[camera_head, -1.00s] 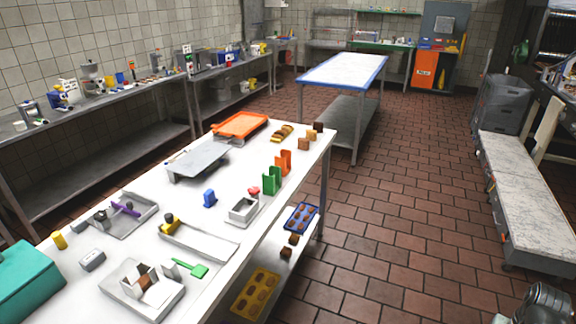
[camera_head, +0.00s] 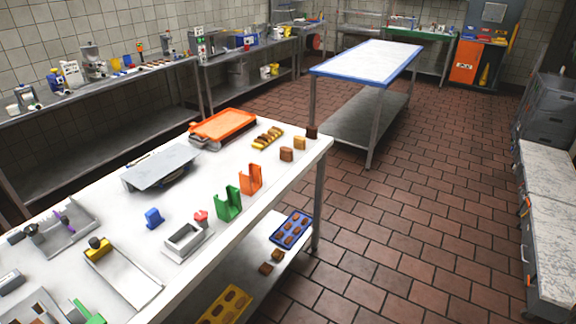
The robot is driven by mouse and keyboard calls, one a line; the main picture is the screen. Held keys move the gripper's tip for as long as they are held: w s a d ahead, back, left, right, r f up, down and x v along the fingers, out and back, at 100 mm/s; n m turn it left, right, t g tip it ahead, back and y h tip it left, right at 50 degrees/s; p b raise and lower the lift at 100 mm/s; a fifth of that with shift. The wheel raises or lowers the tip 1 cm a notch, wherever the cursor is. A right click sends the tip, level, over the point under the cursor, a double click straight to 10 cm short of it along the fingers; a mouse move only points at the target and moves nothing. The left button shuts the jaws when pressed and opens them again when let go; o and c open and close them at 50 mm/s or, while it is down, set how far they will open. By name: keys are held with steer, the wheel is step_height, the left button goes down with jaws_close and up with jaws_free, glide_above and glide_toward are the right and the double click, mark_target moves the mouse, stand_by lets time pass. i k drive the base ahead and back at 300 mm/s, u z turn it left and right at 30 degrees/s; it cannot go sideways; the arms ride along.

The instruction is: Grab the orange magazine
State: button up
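An orange upright U-shaped holder (camera_head: 250,180), which looks like the orange magazine, stands on the white table (camera_head: 105,205) near its right edge. A similar green holder (camera_head: 229,204) stands just in front of it and to the left, with a small gap between them. The orange holder appears empty. My gripper is not in view.
An orange-topped tray (camera_head: 222,125) and brown and yellow pieces (camera_head: 268,138) lie farther back. A white frame (camera_head: 187,240), a red piece (camera_head: 201,217) and a blue piece (camera_head: 154,217) lie nearby. The tiled floor (camera_head: 420,230) right of the table is clear.

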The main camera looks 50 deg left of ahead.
mark_target(250, 185)
steer(key=i, duration=1.9)
steer(key=u, duration=4.5)
steer(key=i, duration=0.65)
steer(key=u, duration=0.2)
